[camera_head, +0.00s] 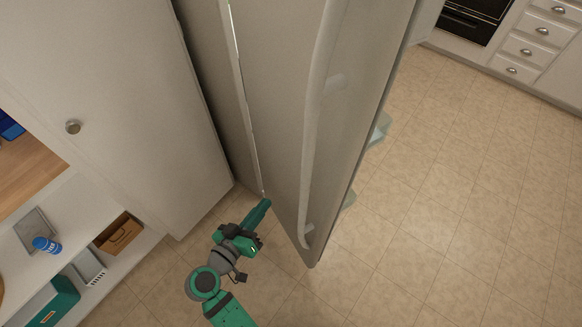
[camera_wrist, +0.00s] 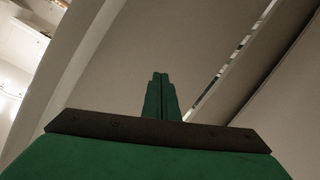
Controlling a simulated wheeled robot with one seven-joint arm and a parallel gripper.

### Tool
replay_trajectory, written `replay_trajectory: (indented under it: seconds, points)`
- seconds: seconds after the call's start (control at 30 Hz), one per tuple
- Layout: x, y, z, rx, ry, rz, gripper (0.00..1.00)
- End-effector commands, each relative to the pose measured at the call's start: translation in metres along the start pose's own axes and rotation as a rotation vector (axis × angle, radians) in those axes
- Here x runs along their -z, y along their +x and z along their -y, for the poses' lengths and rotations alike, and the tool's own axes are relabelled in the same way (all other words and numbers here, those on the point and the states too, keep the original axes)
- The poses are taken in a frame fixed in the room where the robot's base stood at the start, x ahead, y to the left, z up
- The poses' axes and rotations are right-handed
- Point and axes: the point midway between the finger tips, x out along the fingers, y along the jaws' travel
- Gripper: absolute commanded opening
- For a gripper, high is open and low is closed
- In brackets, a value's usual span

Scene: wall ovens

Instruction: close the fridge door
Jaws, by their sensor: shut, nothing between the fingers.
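The fridge door (camera_head: 290,110) is a tall grey panel with a long vertical handle (camera_head: 318,120), standing open and angled out over the floor. Its inner shelves show past its right edge. A narrow lit gap runs along the left of the door, beside another grey panel. My gripper (camera_head: 266,204) is low in front of the door, close to its lower left part; I cannot tell whether it touches. In the wrist view my gripper (camera_wrist: 160,76) has its two green fingers together with nothing between them, and the grey door surface (camera_wrist: 130,60) fills much of the view.
A white cabinet (camera_head: 110,100) with a round knob stands at the left, with open shelves (camera_head: 75,240) holding a blue can, boxes and a green bin below it. Drawers (camera_head: 525,50) and an oven (camera_head: 472,20) are at the far right. The tiled floor (camera_head: 460,190) on the right is clear.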

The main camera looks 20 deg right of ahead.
Motion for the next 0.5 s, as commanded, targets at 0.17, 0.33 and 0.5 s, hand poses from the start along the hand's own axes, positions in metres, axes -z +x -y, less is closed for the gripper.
replay_trajectory:
  seconds: [0.17,0.33,0.5]
  points:
    - [0.068,-0.020,-0.019,-0.246,0.192,-0.046,0.00]
    - [0.107,-0.052,-0.038,-0.435,0.386,-0.078,0.00]
    - [0.124,-0.075,-0.048,-0.539,0.512,-0.093,0.00]
